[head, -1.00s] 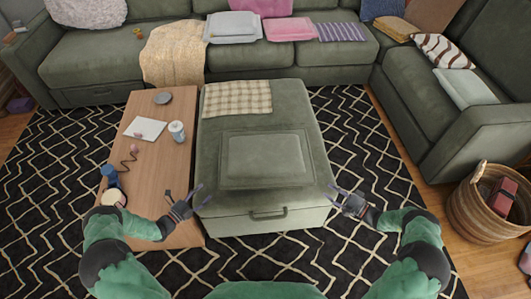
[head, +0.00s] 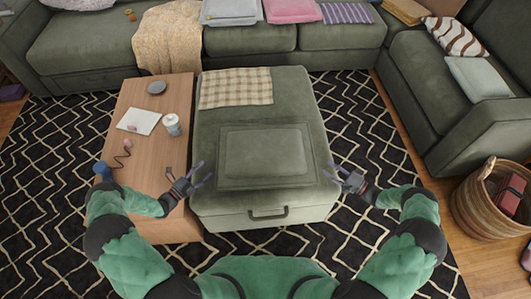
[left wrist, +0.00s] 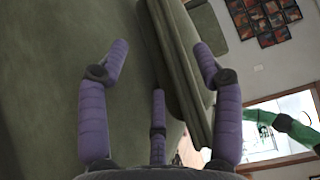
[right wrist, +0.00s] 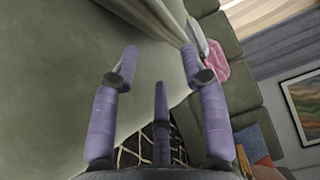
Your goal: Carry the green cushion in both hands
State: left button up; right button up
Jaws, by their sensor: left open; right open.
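The green cushion (head: 265,153) lies flat on the green ottoman (head: 225,210), almost the same colour as its top. My left gripper (head: 190,177) is open beside the cushion's left side, over the ottoman's left edge. My right gripper (head: 343,176) is open off its right side, by the ottoman's right edge. The cushion's edge shows between the spread fingers in the left wrist view (left wrist: 177,65) and toward the top in the right wrist view (right wrist: 155,15). Neither gripper visibly touches it.
A wooden table (head: 150,195) stands against the ottoman's left, bearing a white cup (head: 172,125), paper and small items. A checked cloth (head: 236,87) lies on the ottoman's far end. A green sofa (head: 342,50) runs behind and right. A wicker basket (head: 480,208) stands at the right.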

aim_at(219, 153)
pick_arm(q)
jog(key=x, duration=1)
jog(key=shift+w+d, duration=0.25)
jog(key=shift+w, duration=0.1)
pick_arm(e)
jog(key=x, duration=1)
jog(key=shift+w+a, duration=0.25)
jog(key=shift+a, duration=0.05)
pick_arm(q)
jog(key=c, duration=0.9)
pick_arm(e)
jog(key=c, duration=0.9)
pick_arm(q)
grip_shut()
